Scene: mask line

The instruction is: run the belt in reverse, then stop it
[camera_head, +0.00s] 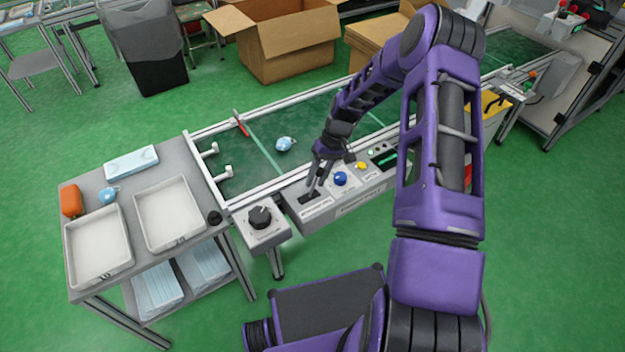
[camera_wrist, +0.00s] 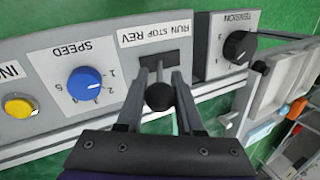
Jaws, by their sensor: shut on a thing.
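The belt (camera_head: 325,112) is a dark green conveyor in a pale frame. Its grey control panel (camera_head: 345,205) runs along the near side. In the wrist view, a lever with a black ball end (camera_wrist: 160,97) stands at a dark slot under an upside-down RUN STOP REV label (camera_wrist: 155,34). My gripper (camera_wrist: 160,88) is shut on this lever, one finger on each side. In the head view my gripper (camera_head: 315,180) is at the panel's left part and hides most of the lever. I cannot tell which setting the lever is at.
A blue SPEED knob (camera_wrist: 84,84) and a yellow button (camera_wrist: 18,106) are beside the lever. A black TENSION knob (camera_wrist: 238,46) is on the other side. A crumpled blue mask (camera_head: 286,143) lies on the belt. A side table holds white trays (camera_head: 168,243).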

